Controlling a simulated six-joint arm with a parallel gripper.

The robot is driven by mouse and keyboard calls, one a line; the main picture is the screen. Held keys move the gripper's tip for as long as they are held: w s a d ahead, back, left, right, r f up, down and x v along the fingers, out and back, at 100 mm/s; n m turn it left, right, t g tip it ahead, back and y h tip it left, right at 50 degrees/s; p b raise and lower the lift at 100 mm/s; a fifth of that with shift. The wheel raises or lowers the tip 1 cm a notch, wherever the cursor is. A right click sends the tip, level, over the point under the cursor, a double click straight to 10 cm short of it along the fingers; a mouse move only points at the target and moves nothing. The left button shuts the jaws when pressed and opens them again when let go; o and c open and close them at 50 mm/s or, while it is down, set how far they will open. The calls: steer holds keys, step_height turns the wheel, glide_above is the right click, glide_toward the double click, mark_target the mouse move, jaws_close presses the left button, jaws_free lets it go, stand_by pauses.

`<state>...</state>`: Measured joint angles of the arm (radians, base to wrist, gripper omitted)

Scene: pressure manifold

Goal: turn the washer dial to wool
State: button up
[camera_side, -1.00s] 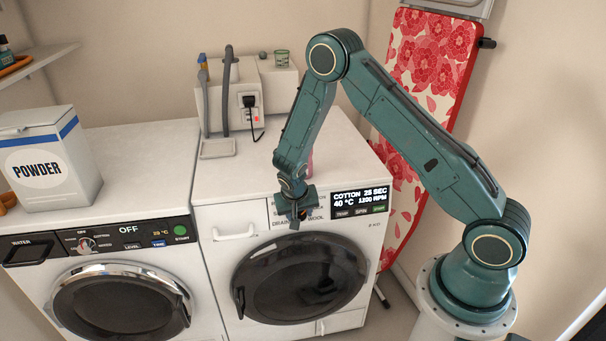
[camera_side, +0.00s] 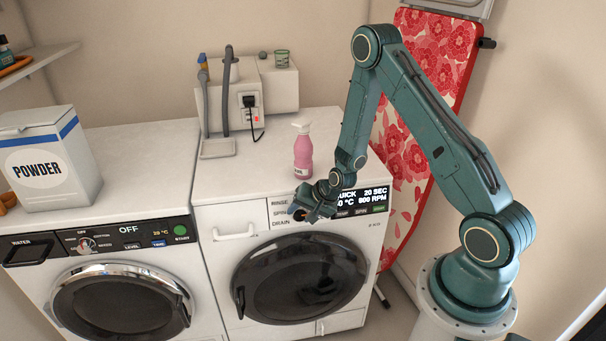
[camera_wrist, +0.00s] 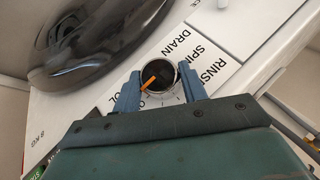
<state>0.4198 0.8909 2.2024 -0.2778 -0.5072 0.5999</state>
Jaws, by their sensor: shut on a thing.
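The washer dial (camera_wrist: 160,73) is a round dark knob with a bright rim and an orange pointer. My gripper (camera_wrist: 158,82) is shut on it, with one blue finger on each side. In the wrist view the pointer aims to the lower left, toward lettering partly hidden by my gripper. RINSE, SPIN and DRAIN are readable there; the wool label cannot be read in full. In the side view my gripper (camera_side: 300,209) covers most of the dial on the right-hand washer (camera_side: 215,262). Its display (camera_side: 362,201) reads QUICK, 20 SEC, 800 RPM, partly covered by my arm.
A pink spray bottle (camera_side: 303,156) stands on the washer top just behind my gripper. A second machine (camera_side: 125,240) with a powder box (camera_side: 48,165) on it stands at left. A floral ironing board (camera_side: 445,60) leans at the right wall.

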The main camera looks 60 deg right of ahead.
steer(key=m+t, duration=0.1)
steer(key=t+y, duration=0.1)
steer(key=m+t+y, duration=0.1)
steer(key=shift+s+d+f+m+t, duration=0.15)
steer(key=shift+s+f+m+t, duration=0.15)
steer(key=shift+t, duration=0.1)
steer(key=shift+f+m+t+y, duration=0.1)
steer(key=shift+m+t+y, duration=0.2)
steer(key=shift+m+t, duration=0.95)
steer(key=shift+t, duration=0.45)
steer(key=o, duration=1)
steer(key=shift+r, duration=0.2)
steer(key=shift+w+r, duration=0.15)
steer(key=shift+r, duration=4.25)
step_height(320, 180, up, 11)
glide_above(303, 216)
steer(key=shift+d, duration=0.1)
